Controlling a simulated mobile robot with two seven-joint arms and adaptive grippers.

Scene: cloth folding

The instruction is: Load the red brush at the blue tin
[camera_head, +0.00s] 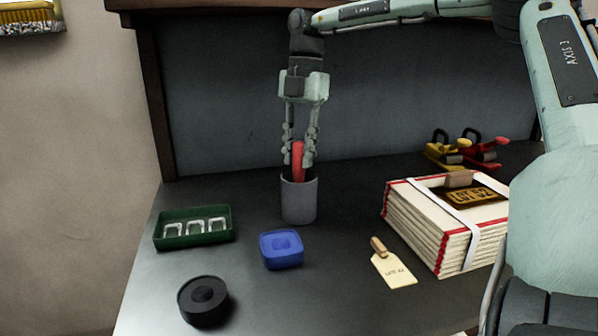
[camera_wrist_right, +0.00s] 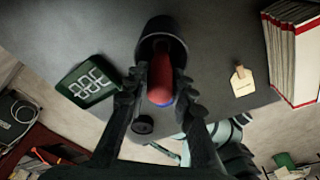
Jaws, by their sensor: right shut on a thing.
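The red brush (camera_head: 298,161) is upright between the fingers of my right gripper (camera_head: 299,163), its lower end inside the mouth of a grey cup (camera_head: 299,203). In the right wrist view the red brush (camera_wrist_right: 161,78) shows between the two fingertips of the right gripper (camera_wrist_right: 158,88), which is shut on it, over the dark cup (camera_wrist_right: 163,28). The blue tin (camera_head: 282,250) sits on the table just in front of the cup, slightly left. In the wrist view the tin is mostly hidden behind the brush. My left gripper is not in view.
A green tray (camera_head: 160,243) with white pieces is at left, and a round black object (camera_head: 203,301) is at front left. A tag (camera_head: 393,267) and a thick bundle (camera_head: 430,235) lie at right. Yellow and red clamps (camera_head: 447,153) are at back right. A wall panel (camera_head: 220,100) stands behind.

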